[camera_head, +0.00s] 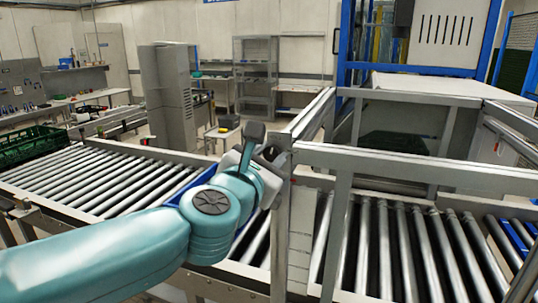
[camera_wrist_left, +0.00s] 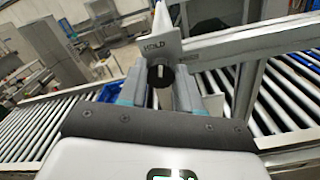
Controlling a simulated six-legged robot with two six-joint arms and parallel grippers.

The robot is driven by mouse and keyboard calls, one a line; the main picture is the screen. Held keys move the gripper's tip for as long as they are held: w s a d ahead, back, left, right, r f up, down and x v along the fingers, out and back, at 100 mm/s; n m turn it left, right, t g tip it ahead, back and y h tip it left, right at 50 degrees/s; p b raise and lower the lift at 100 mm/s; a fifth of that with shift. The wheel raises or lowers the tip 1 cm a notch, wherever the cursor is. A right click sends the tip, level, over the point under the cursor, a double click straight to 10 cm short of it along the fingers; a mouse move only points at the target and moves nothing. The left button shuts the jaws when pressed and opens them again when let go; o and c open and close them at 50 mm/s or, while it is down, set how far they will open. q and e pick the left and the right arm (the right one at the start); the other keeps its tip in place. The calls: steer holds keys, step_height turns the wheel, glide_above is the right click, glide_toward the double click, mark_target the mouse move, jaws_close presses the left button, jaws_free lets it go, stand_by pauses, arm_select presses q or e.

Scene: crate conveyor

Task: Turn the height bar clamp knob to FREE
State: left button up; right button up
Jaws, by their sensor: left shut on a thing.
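The dark round clamp knob (camera_wrist_left: 160,76) sits on a grey plate (camera_wrist_left: 172,47) in the left wrist view. The word HOLD is on the plate above the knob; a smaller mark to its right is too small to read. A pale mark on the knob points roughly up, toward HOLD. My left gripper (camera_wrist_left: 163,90) is shut on the knob, one finger on each side. In the head view my left gripper (camera_head: 272,160) is at the post at the left end of the grey height bar (camera_head: 420,168); the knob is hidden there. My right gripper is not in view.
Roller conveyors run at the left (camera_head: 75,175) and the right (camera_head: 410,245) of the frame post (camera_head: 302,235). A blue crate (camera_head: 187,186) is partly hidden behind my left arm. A green crate (camera_head: 30,145) stands at far left. Metal frame bars surround the gripper.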

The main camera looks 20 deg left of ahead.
arm_select(q)
steer(key=m, duration=0.3)
steer(key=shift+r+m+p, duration=0.1)
steer(key=shift+m+p, duration=0.3)
steer(key=m+p, duration=0.1)
steer(key=m, duration=0.2)
steer(key=shift+m, duration=0.3)
steer(key=m+p, duration=0.1)
steer(key=m, duration=0.3)
steer(key=shift+m+p, duration=0.65)
steer(key=shift+m, duration=0.95)
steer(key=o, duration=1)
steer(key=shift+o, duration=0.2)
steer(key=shift+s, duration=0.2)
